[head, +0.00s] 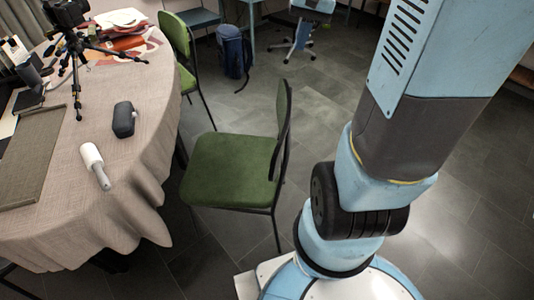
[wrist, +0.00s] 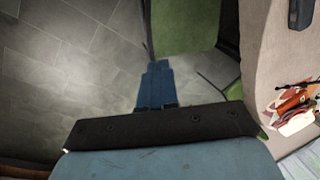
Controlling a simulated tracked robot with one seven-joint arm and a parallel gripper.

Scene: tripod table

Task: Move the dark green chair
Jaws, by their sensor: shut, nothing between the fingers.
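The dark green chair (head: 230,170) stands upright on the floor just right of the table, in the middle of the head view. Its seat is green, with a thin dark frame and a backrest on the right side. In the wrist view a green part of a chair (wrist: 185,28), likely this one, shows at the top, beyond my fingertips. My gripper (wrist: 158,66) is shut, its two blue fingers together and empty. I cannot tell whether the fingertips touch the chair. The head view shows my arm but not the gripper.
A round table (head: 140,180) with a beige cloth fills the left and bears a tripod (head: 75,60), a white-handled object (head: 95,165) and a dark case (head: 124,120). A second green chair (head: 176,38) stands behind. Floor at right is clear.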

